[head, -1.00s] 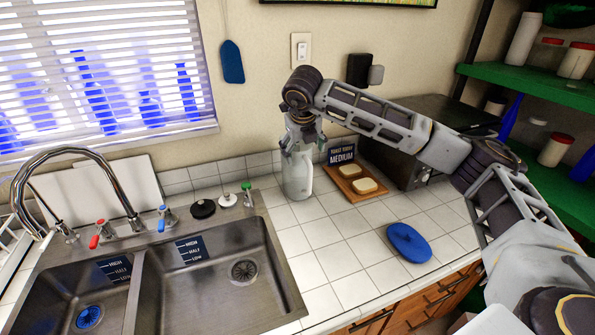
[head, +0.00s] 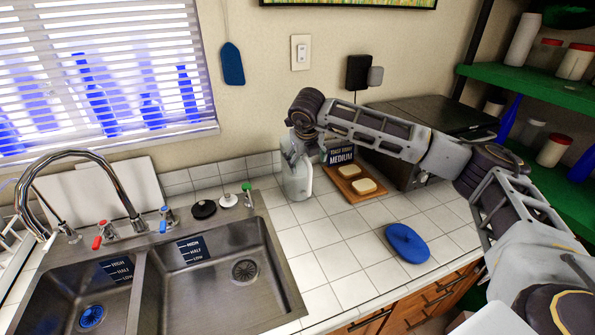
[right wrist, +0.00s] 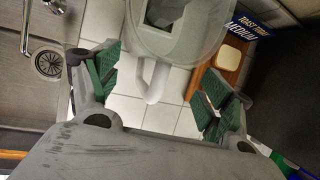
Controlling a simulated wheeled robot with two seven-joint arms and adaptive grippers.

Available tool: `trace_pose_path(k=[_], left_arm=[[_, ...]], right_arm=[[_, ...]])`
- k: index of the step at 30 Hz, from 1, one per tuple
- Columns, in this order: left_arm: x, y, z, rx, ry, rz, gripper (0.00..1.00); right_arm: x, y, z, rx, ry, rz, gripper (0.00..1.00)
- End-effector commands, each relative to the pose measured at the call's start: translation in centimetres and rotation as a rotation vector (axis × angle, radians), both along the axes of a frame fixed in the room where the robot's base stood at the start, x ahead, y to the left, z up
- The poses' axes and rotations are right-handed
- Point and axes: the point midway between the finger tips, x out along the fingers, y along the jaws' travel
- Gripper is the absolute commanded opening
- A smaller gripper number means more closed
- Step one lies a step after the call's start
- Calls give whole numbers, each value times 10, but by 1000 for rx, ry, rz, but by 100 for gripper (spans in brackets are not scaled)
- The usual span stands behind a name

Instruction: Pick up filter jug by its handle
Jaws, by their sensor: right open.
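The filter jug (head: 298,182) is a pale, translucent jug standing upright on the white tiled counter, right of the sink. In the right wrist view the jug (right wrist: 188,42) fills the top middle. Its white handle (right wrist: 152,82) points toward my gripper. My right gripper (right wrist: 160,88) is open, with its green-padded fingers on either side of the handle, apart from it. In the head view my right gripper (head: 296,145) is at the jug's upper part, mostly hidden by my wrist. The handle cannot be made out there. My left gripper is not in view.
A wooden board (head: 345,186) with two bread slices and a toast sign (head: 341,156) stand close right of the jug. The sink (head: 215,270) lies left. A blue round item (head: 408,243) lies on the counter. A dark appliance (head: 425,118) is behind my forearm.

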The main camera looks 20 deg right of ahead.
Motion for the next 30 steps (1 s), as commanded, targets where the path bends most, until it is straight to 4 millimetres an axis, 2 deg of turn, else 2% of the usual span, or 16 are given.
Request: trace_pose_path(k=[6,12,20,30], left_arm=[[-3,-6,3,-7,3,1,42],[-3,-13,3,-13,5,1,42],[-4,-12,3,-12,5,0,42],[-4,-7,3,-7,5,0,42]], right_arm=[[5,-2,-13,0,0,1,80],[5,-2,-14,0,0,1,80],[5,-2,-14,0,0,1,80],[5,-2,-14,0,0,1,36]])
